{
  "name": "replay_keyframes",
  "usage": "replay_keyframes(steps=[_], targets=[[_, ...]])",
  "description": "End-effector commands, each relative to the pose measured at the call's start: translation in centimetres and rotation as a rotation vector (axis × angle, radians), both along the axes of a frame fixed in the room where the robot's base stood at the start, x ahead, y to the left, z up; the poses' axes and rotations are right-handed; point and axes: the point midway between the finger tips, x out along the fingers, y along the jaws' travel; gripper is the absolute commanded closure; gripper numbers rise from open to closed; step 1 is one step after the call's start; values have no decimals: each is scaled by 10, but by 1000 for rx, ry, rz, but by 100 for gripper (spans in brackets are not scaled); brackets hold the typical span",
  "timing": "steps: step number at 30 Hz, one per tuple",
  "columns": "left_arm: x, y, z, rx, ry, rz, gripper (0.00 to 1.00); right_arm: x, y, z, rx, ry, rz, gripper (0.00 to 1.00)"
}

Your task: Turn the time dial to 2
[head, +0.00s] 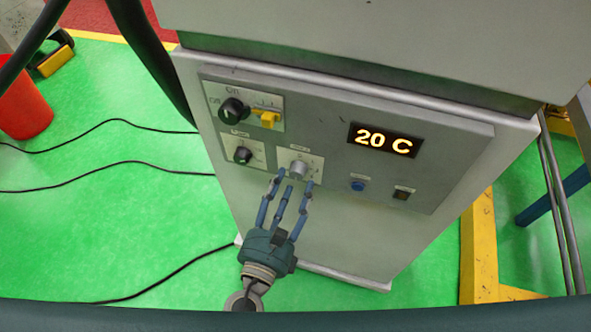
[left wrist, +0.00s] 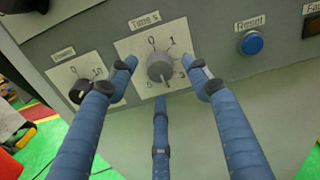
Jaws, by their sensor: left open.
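The time dial (head: 299,168) is a round grey knob on a pale plate in the lower row of the control panel. In the left wrist view the dial (left wrist: 160,66) sits under the label "Time s", with numbers such as 0, 1 and 3 around it. Its setting is hard to read; the marks near its lower side are partly hidden by my fingers. My left gripper (head: 292,181) is open just in front of and below the dial. In the left wrist view its fingertips (left wrist: 160,80) are spread to the left, right and below the knob, apart from it. My right gripper is not in view.
A black power knob (left wrist: 80,92) is left of the dial, close to one finger. A blue reset button (left wrist: 252,43) is to the right. Cables lie on the green floor.

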Motion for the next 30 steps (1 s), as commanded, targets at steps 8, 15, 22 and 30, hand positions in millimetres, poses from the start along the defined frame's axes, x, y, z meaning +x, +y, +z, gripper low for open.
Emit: replay_keyframes(steps=[8,15,22,30], targets=[[31,-10,0,-1,1,1,51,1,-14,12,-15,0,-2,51],[34,-11,-1,-2,2,1,51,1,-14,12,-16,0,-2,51],[33,-10,-1,-2,2,1,79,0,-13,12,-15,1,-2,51],[34,-10,0,-7,1,1,96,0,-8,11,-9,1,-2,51]])
